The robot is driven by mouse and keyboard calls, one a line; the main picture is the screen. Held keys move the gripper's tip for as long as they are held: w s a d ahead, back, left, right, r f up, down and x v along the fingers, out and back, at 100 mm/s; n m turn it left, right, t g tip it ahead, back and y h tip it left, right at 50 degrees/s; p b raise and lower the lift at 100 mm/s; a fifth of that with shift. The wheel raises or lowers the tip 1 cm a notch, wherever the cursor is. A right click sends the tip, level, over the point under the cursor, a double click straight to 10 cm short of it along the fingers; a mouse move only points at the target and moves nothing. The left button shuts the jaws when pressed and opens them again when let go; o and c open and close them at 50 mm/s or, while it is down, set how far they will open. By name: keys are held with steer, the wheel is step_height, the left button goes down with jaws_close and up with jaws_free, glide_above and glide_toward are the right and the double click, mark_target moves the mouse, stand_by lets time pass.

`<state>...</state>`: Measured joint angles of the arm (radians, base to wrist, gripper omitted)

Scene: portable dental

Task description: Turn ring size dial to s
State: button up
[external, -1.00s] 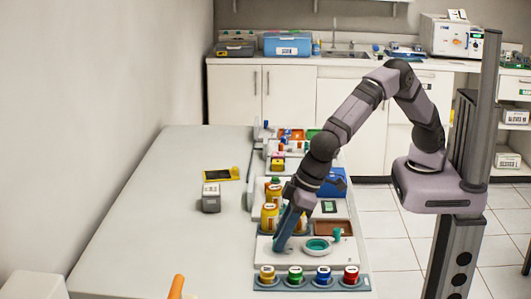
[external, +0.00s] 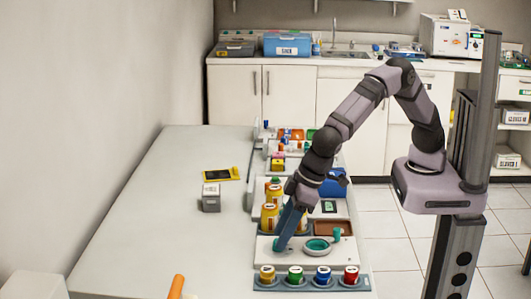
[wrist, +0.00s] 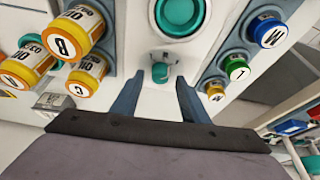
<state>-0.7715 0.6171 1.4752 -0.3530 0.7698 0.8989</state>
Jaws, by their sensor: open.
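A small teal knob (wrist: 160,73) on a white panel, which I take to be the ring size dial, shows in the wrist view. My gripper (wrist: 159,79) is open, with one blue finger to the left of the knob and one to the right; I cannot tell whether they touch it. No size marking is legible around the knob. In the external view my gripper (external: 279,247) points down at the left part of the white panel (external: 300,257), and the fingers hide the knob.
A teal round dish (external: 318,245) sits right of my gripper. Jars with yellow, green, blue (external: 323,275) and red lids line the front. A grey box (external: 211,197) stands on the table's left, where much surface is clear.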

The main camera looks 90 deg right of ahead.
steer(key=v, duration=0.6)
steer(key=shift+b, duration=0.35)
steer(key=shift+s+r, duration=0.1)
steer(key=shift+r, duration=0.05)
steer(key=m+p, duration=0.1)
steer(key=p, duration=0.3)
steer(key=shift+a+r, duration=0.15)
steer(key=shift+p+x, duration=0.65)
steer(key=shift+x, duration=3.15)
steer(key=shift+c, duration=0.3)
jaws_close()
